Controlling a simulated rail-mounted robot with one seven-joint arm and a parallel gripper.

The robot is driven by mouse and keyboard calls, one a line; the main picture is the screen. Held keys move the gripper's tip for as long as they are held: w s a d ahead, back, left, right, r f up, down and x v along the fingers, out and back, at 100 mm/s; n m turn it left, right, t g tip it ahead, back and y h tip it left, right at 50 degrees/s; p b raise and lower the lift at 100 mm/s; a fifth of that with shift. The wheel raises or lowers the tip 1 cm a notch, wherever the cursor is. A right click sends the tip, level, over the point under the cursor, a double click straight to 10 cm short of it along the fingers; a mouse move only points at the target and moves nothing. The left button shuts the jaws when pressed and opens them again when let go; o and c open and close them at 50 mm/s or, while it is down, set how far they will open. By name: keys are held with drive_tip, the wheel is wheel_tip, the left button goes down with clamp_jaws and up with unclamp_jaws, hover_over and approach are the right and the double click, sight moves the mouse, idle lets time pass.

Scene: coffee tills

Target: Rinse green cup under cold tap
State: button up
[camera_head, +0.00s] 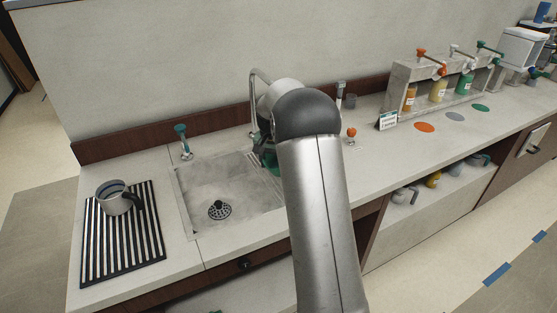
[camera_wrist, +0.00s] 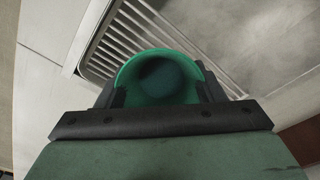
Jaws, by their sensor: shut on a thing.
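The green cup (camera_wrist: 158,62) is between the fingers of my gripper (camera_wrist: 160,92) in the wrist view, with its open mouth toward the camera and a dark inside. My gripper is shut on it. In the head view a bit of green cup (camera_head: 268,155) shows over the right back part of the sink (camera_head: 225,180), mostly hidden by my arm. The tap (camera_head: 255,95) arches up behind my arm, its outlet hidden. No running water shows.
A grey cup (camera_head: 118,195) stands on a striped drying mat (camera_head: 93,250) at the left. A dispenser rack (camera_head: 440,85) stands at the back right. Several cups sit on the shelf below the counter. A slotted grate (camera_wrist: 105,45) lies beside the held cup.

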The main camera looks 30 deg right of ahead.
drive_tip(key=s+a+b, duration=0.1)
drive_tip(key=s+a, duration=0.1)
drive_tip(key=a, duration=0.1)
drive_tip(key=shift+s, duration=0.4)
idle(1.1)
drive_tip(key=s+a+r, duration=0.3)
drive_tip(key=r, duration=0.1)
drive_tip(key=shift+s+a, duration=0.2)
drive_tip(key=shift+a, duration=0.1)
idle(0.7)
